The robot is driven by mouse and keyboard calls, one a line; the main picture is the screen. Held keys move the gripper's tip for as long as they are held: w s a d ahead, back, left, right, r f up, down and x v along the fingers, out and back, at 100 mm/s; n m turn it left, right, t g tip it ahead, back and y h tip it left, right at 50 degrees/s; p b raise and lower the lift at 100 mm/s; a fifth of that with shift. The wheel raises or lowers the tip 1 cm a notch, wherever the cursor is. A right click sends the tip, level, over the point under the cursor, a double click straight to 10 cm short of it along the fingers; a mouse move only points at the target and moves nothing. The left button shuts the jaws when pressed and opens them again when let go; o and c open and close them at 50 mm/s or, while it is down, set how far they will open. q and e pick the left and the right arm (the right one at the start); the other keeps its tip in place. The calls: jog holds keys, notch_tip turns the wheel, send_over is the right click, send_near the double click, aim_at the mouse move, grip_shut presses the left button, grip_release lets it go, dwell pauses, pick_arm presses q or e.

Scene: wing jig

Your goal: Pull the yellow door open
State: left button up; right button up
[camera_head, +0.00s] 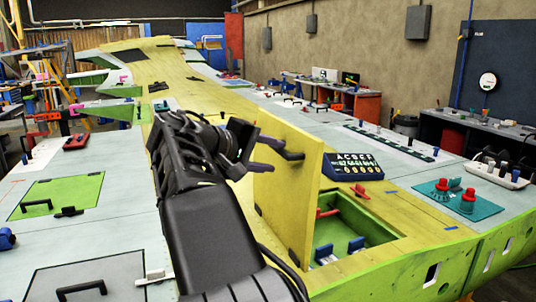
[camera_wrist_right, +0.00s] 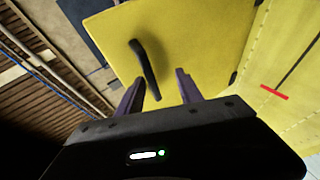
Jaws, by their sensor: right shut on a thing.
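The yellow door (camera_head: 288,205) stands open, roughly upright on the wing, beside a green-lined recess (camera_head: 378,232). My right gripper (camera_head: 272,155) reaches it from the left at the door's upper part. It is shut on the door's dark handle (camera_wrist_right: 145,68); in the right wrist view the handle runs down between the two purple-grey fingers (camera_wrist_right: 160,92). That view also shows the yellow door face (camera_wrist_right: 200,40) behind the handle. Blue clamps (camera_head: 340,250) and a red piece show inside the recess. My left gripper is not in view.
A blue box with dials (camera_head: 358,167) stands just right of the door. A teal plate with red knobs (camera_head: 458,200) lies farther right. A green panel with a handle (camera_head: 75,190) and a grey panel (camera_head: 105,275) lie to the left. Space above the door is clear.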

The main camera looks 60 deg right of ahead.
jog(key=shift+a, duration=0.1)
jog(key=v, duration=0.7)
jog(key=shift+a+r+b, duration=0.15)
jog(key=shift+a+b, duration=0.2)
jog(key=shift+b, duration=0.1)
jog(key=shift+w, duration=0.15)
dwell(0.4)
